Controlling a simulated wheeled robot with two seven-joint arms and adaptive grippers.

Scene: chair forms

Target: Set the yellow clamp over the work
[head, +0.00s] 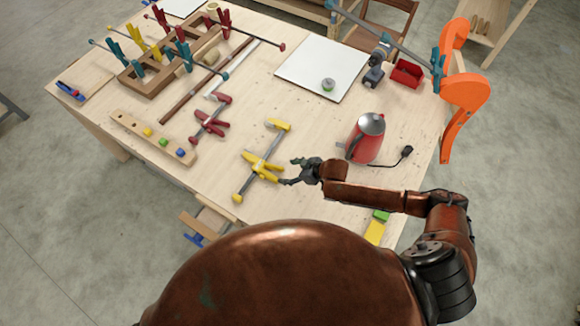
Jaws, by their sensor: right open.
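A yellow clamp (262,167) lies on the bench with its grey bar slanting from lower left to upper right. My right gripper (288,172) is open just right of its yellow handles; its fingers are close to them, and I cannot tell whether they touch. The likely work, a wooden frame (149,88), lies at the upper left of the bench, with several red, yellow and teal clamps standing on and across it. My left gripper is not in view.
A white board (322,65), a red bin (406,73), an orange chair part (463,92) and a red clamp (210,122) are around. A pegged wooden strip (130,123) lies left. Bare bench (245,108) lies between.

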